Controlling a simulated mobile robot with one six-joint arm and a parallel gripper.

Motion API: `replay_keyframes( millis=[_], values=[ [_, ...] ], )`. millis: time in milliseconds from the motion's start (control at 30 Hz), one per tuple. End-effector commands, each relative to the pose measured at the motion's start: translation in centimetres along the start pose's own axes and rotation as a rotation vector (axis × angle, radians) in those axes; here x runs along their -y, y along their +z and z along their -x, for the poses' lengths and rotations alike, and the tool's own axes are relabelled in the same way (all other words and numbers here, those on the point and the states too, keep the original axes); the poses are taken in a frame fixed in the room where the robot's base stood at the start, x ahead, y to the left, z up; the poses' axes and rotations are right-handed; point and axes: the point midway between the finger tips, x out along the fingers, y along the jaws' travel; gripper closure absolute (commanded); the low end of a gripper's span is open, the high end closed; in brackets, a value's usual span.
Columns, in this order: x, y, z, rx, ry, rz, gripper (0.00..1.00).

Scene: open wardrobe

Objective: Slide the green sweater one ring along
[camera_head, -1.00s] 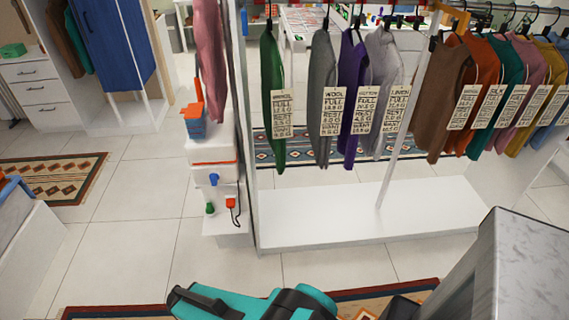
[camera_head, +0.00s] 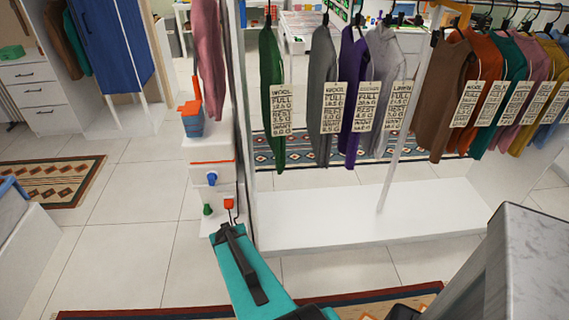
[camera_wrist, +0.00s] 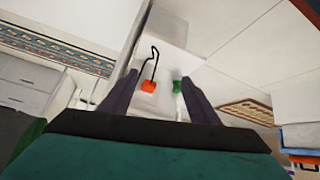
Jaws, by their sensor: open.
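The green sweater (camera_head: 272,95) hangs from the rail at the left end of the near group of clothes, beside the rack's left upright. A paper tag (camera_head: 281,110) hangs on it. A gap separates it from the grey sweater (camera_head: 322,95) on its right. I cannot make out rings on the rail. My gripper (camera_wrist: 160,95) is open and empty in the wrist view, its two dark fingers apart. In the head view my teal arm is low in front of the rack, well below the sweater. A dark green patch at the wrist view's left edge cannot be identified.
Purple (camera_head: 353,95) and brown (camera_head: 440,95) garments hang further right. A white stand (camera_head: 207,150) left of the upright holds a blue box (camera_head: 191,123), a red fixture (camera_head: 229,202) with a cable and a small green bottle (camera_head: 207,209). The rack's white base (camera_head: 340,218) is bare.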

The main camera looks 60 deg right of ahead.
Motion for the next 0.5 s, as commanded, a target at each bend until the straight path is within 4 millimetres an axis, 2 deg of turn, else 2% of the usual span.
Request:
replay_keyframes(
  millis=[33, 233, 500],
  values=[
    [-1.7, -1.4, -0.3, -0.048, 0.011, -0.024, 0.44],
    [-7.8, -7.1, 0.0, -0.241, 0.040, -0.097, 0.44],
    [-16.4, -13.5, 2.5, -0.498, 0.073, -0.160, 0.44]
  ],
)
